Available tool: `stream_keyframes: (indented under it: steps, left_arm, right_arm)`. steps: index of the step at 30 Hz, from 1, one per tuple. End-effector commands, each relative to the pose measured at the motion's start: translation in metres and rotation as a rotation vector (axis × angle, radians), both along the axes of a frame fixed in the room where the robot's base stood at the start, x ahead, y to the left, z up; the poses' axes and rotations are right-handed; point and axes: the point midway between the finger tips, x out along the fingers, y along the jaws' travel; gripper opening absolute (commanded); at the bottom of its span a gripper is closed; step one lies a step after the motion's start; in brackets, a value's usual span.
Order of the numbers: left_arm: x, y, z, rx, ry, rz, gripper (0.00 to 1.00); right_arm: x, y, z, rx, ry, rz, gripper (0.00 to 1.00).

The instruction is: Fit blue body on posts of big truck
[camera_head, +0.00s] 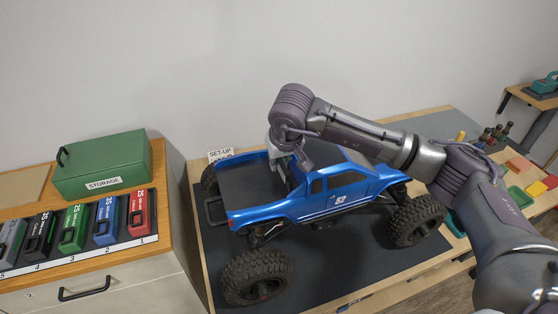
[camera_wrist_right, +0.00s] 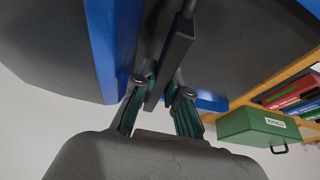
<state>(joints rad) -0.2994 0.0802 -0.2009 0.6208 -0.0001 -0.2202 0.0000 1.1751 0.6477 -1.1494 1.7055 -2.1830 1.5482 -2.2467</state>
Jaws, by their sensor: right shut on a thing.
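The blue body (camera_head: 280,212) is a pickup shell with a dark bed and the number 52 on its side. It is over the big truck's chassis, whose large black tyres (camera_head: 257,277) stick out below. My right gripper (camera_head: 284,160) reaches down behind the cab, its tips partly hidden by the arm and body. In the right wrist view its fingers (camera_wrist_right: 160,88) are shut on a dark upright bar of the body (camera_wrist_right: 110,45). The posts are hidden under the shell, so I cannot tell whether it rests on them. My left gripper is not in view.
The truck is on a dark mat (camera_head: 340,265) on a wooden bench, near a SET-UP sign (camera_head: 220,155). On the left cabinet are a green STORAGE box (camera_head: 104,167) and several coloured battery packs (camera_head: 106,219). Small trays and bottles (camera_head: 492,136) are at the right.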

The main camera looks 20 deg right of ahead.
Motion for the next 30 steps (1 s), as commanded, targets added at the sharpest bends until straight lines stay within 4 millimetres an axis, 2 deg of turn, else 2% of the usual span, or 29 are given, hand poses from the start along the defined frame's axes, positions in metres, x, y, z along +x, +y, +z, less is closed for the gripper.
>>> stream_keyframes:
  steps: [14,15,19,20,30]
  left_arm:
    - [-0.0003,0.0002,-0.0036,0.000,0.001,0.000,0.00]
    - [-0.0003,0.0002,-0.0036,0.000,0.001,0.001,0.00]
    - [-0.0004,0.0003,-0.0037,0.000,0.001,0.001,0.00]
    - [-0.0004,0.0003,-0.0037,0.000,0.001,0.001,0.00]
    - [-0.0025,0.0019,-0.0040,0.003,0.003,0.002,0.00]
  right_arm:
    - [0.0005,-0.0001,-0.0025,0.000,-0.002,0.000,0.00]
    - [0.0005,-0.0001,-0.0025,0.000,-0.003,0.000,0.18]
    - [0.0005,-0.0001,-0.0027,0.000,-0.002,0.000,0.40]
    - [0.0004,0.0000,-0.0028,0.000,-0.002,0.000,0.42]
    - [-0.0011,0.0000,-0.0002,0.000,-0.001,0.000,0.42]
